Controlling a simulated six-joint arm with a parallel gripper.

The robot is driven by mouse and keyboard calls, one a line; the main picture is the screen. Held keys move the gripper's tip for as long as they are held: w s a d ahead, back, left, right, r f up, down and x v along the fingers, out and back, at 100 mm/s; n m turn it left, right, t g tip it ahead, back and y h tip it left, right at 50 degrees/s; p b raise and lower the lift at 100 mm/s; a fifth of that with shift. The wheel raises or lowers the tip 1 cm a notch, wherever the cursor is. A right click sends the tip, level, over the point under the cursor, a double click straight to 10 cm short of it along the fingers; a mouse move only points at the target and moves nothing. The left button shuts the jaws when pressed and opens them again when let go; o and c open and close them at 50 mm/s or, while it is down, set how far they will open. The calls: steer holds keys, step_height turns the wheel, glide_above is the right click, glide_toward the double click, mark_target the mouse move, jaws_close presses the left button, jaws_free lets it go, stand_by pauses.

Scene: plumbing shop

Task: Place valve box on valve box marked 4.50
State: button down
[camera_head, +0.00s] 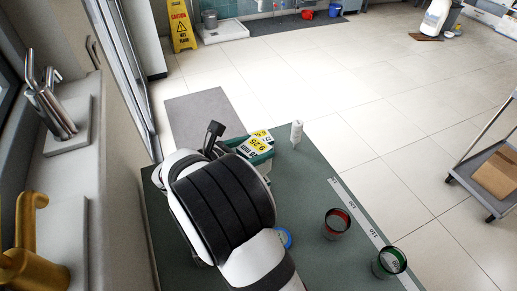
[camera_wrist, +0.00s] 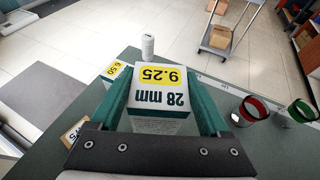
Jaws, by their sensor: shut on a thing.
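My gripper (camera_wrist: 160,112) is shut on a white valve box (camera_wrist: 160,88) with a yellow label reading 28 mm and 9.25; its green fingers lie along the box's two sides. In the head view the held valve box (camera_head: 249,147) shows just beyond my arm, over the green table. Another box (camera_wrist: 115,70), with a yellow label that seems to read 6.50, is just behind and left of it in the wrist view. A third labelled piece (camera_wrist: 73,132) is partly hidden at the lower left. I cannot make out a 4.50 marking in either view.
A white cylinder (camera_head: 296,133) stands near the table's far edge. A red-rimmed cup (camera_head: 336,222) and a green-rimmed cup (camera_head: 389,262) stand at the right by a white measuring strip (camera_head: 360,218). A blue round item (camera_head: 285,238) is beside my arm.

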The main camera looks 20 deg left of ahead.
steer(key=shift+f, duration=1.45)
